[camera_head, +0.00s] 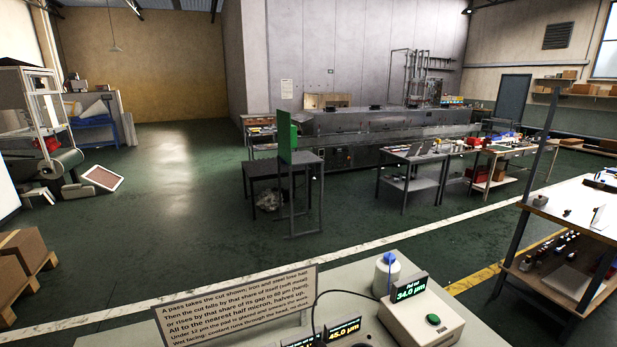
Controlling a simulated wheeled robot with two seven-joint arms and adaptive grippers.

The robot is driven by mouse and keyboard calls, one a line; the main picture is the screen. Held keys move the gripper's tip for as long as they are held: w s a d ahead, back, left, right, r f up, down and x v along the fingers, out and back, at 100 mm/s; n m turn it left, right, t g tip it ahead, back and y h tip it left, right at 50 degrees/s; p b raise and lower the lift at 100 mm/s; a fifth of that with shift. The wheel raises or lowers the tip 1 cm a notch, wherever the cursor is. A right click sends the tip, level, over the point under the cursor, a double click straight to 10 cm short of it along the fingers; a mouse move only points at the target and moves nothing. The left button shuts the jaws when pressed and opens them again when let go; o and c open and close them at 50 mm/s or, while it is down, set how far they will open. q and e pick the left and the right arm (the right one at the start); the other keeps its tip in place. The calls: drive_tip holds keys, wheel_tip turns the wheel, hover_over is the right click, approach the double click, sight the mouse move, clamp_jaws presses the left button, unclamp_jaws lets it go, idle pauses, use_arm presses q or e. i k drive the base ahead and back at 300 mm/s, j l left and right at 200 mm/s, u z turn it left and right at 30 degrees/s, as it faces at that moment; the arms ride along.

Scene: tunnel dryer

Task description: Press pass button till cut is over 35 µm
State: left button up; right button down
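A cream control box (420,318) stands on the near bench, at the bottom right of centre in the head view. A green round button (433,319) sits on its top. A small display (410,288) at the box's back reads 34.0 µm in green; its small heading is hard to read. A second display (344,329), left of the box, reads 45.0 µm in yellow. Another display (301,342) beside it is cut off by the lower edge. Neither gripper is in view, and nothing touches the button.
A printed sign (238,307) with rules about the cut stands at the bench's left. A white bottle with a blue cap (387,272) stands just behind the box. A black cable (316,305) arches near the displays. The bench top (340,275) behind them is bare.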

sight(433, 319)
drive_tip(key=l+z, duration=0.25)
drive_tip(key=l, duration=1.05)
